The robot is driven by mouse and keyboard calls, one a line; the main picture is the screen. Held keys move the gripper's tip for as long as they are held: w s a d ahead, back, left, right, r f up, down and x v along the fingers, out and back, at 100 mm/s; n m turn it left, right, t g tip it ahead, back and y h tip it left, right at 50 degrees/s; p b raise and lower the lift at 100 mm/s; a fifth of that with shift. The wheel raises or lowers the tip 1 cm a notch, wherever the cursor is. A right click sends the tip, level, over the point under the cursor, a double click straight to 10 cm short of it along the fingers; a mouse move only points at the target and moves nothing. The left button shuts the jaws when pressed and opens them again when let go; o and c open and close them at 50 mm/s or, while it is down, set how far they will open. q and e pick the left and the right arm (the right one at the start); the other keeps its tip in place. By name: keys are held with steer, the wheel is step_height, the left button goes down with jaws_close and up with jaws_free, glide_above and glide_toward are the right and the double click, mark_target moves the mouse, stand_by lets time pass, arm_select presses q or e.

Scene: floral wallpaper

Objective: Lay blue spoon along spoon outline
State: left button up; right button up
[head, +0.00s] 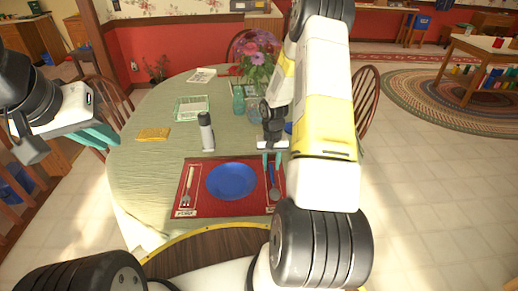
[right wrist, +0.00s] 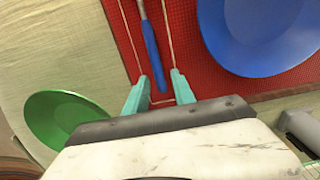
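A utensil with a blue handle (right wrist: 151,45) lies on the red placemat (head: 205,170), right of the blue plate (head: 231,181). Its far end is cut off in the right wrist view, so I cannot tell its shape there. Pale outline lines run along both sides of the handle. My right gripper (right wrist: 160,77) is open, its teal fingers either side of the handle's end. I cannot tell whether they touch it. It also shows in the head view (head: 272,160). My left gripper (head: 99,137) hangs left of the table; its finger gap is unclear.
A fork (head: 187,187) lies left of the plate. A grey bottle (head: 206,132), a yellow cloth (head: 153,134) and a flower vase (head: 239,100) stand or lie farther back on the round table (head: 140,180). A green plate (right wrist: 65,118) shows in the right wrist view.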

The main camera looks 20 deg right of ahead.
stand_by(0.3)
steer(key=s+a+r+n+t, duration=0.1)
steer(key=s+a+r, duration=0.25)
steer(key=r, duration=1.15)
steer(key=s+a+r+t, duration=0.2)
steer(key=s+r, duration=0.2)
steer(key=r, duration=1.1)
steer(key=s+a+r+n+t+y, duration=0.1)
steer(key=s+a+r, duration=0.2)
steer(key=s, duration=0.4)
steer(key=s+a+r+n+t+y, duration=0.1)
steer(key=s+a+r, duration=0.3)
steer(key=s, duration=0.4)
steer(key=shift+s+a+r+t, duration=0.15)
steer(key=shift+s+r+t, duration=0.15)
steer(key=shift+r+t, duration=0.4)
